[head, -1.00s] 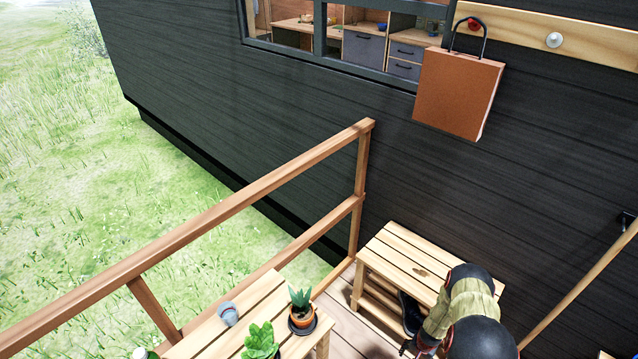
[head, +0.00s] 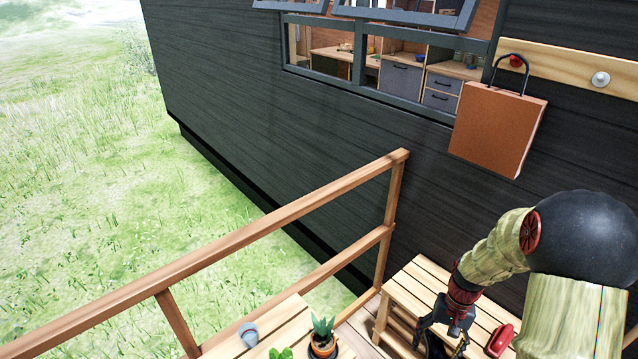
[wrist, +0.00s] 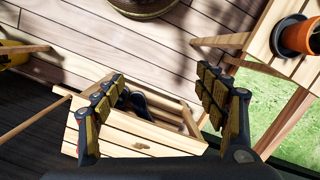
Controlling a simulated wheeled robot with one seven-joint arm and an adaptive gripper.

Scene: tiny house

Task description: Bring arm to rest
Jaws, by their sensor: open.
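My gripper (head: 442,338) is at the lower right of the head view, in front of the slatted wooden bench (head: 418,272) by the dark wall. In the wrist view my gripper (wrist: 162,95) has its two fingers spread wide with nothing between them. The bench (wrist: 115,130) shows below and between the fingers, with a dark item (wrist: 140,103), perhaps a shoe, on its lower part. My arm is bent, its elbow high at the right of the head view. The fingertips are partly cut off by the lower edge of the head view.
A wooden railing (head: 290,212) stands left of the bench. A slatted table (head: 285,322) holds a grey cup (head: 249,334) and a potted plant (head: 322,338). An orange-brown bag (head: 497,125) hangs from a wall peg. A small red item (head: 501,340) shows near the bench's right end.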

